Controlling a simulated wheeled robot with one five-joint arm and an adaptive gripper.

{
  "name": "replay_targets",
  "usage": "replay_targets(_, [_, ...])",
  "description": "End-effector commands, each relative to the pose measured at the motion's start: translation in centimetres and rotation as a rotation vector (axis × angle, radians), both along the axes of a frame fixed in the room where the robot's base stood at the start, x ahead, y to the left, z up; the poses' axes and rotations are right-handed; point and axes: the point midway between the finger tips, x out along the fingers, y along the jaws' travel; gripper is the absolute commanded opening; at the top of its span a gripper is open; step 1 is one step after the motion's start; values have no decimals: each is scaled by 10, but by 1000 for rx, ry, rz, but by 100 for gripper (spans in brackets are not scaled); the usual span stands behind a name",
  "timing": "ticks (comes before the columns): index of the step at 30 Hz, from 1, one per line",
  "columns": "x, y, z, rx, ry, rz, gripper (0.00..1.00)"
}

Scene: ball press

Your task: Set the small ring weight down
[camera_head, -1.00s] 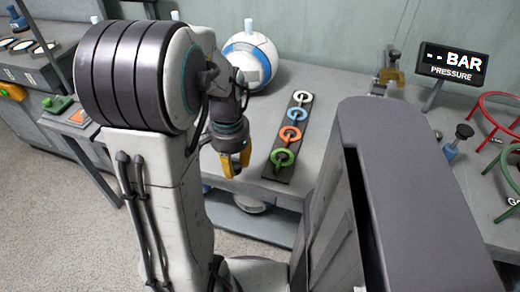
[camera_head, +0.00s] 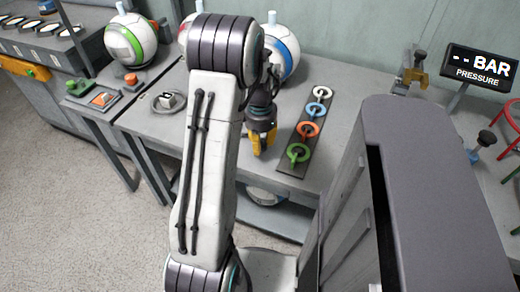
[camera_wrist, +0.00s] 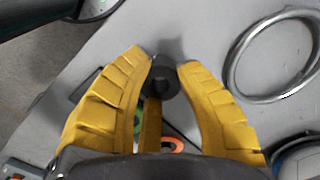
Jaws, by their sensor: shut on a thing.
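The small ring weight (camera_wrist: 162,77) is a dark grey ring between the tips of my gripper (camera_wrist: 165,68) in the wrist view. I cannot tell whether the weight touches the table. In the head view my gripper (camera_head: 262,143) points down over the table, left of the rack of coloured rings. The weight is not discernible there.
A dark rack (camera_head: 290,168) carries white, blue, orange and green rings close to the gripper's right. A metal ring (camera_wrist: 233,72) lies on the table in the wrist view. Balls stand behind, including a green-white one (camera_head: 130,40). The pressure display (camera_head: 478,68) is at right.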

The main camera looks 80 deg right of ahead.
Motion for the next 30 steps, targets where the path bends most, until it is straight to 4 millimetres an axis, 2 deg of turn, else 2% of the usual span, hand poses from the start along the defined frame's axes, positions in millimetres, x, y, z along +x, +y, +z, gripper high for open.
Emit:
replay_targets(3, [0,1,-17,4,0,0,0])
replay_targets(7, [0,1,-28,2,0,0,0])
replay_targets(22, [0,1,-35,0,0,0,0])
replay_targets(23, [0,1,-35,1,-1,0,32])
replay_targets(30, [0,1,-34,1,0,0,53])
